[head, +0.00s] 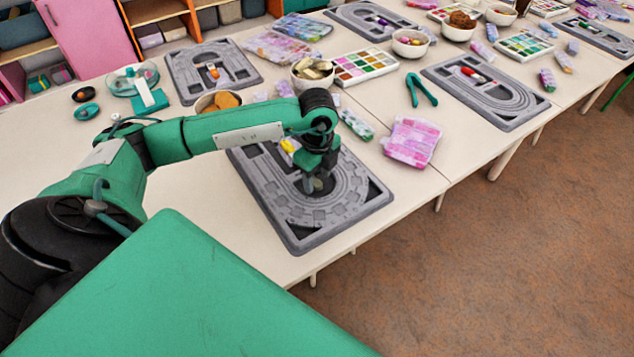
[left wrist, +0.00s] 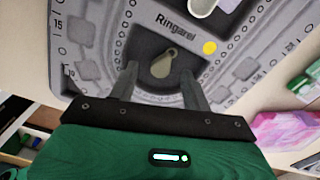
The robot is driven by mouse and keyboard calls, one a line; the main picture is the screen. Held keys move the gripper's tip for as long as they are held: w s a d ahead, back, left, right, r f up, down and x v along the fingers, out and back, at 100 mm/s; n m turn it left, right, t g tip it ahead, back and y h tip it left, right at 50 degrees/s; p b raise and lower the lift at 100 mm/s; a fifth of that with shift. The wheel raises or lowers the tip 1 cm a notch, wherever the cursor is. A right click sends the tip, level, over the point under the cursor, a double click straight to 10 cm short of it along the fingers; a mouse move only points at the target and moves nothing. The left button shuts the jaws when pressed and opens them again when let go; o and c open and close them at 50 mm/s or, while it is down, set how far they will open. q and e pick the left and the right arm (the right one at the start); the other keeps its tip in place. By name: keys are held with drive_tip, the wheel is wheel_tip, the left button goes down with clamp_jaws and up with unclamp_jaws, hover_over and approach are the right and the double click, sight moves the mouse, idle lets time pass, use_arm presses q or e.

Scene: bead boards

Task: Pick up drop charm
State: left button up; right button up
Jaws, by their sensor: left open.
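The drop charm (left wrist: 163,63) is a small olive-grey teardrop shape. In the left wrist view it lies on the grey bead board (left wrist: 98,35), in a dark recess below the word "Ringarel". My left gripper (left wrist: 158,85) is open, with one finger on each side of the charm in that view. Whether the fingers touch it I cannot tell. In the head view my left gripper (head: 317,184) points down over the middle of the near bead board (head: 300,242). The charm cannot be made out clearly there. My right gripper is not in view.
A yellow piece (head: 288,146) lies on the board beside my gripper. The table's front edge is close to the board.

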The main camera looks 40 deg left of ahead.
use_arm(q)
drive_tip(key=shift+f, duration=0.7)
drive_tip(key=c, duration=1.1)
drive_tip(key=shift+o, duration=0.2)
drive_tip(key=shift+r, duration=0.1)
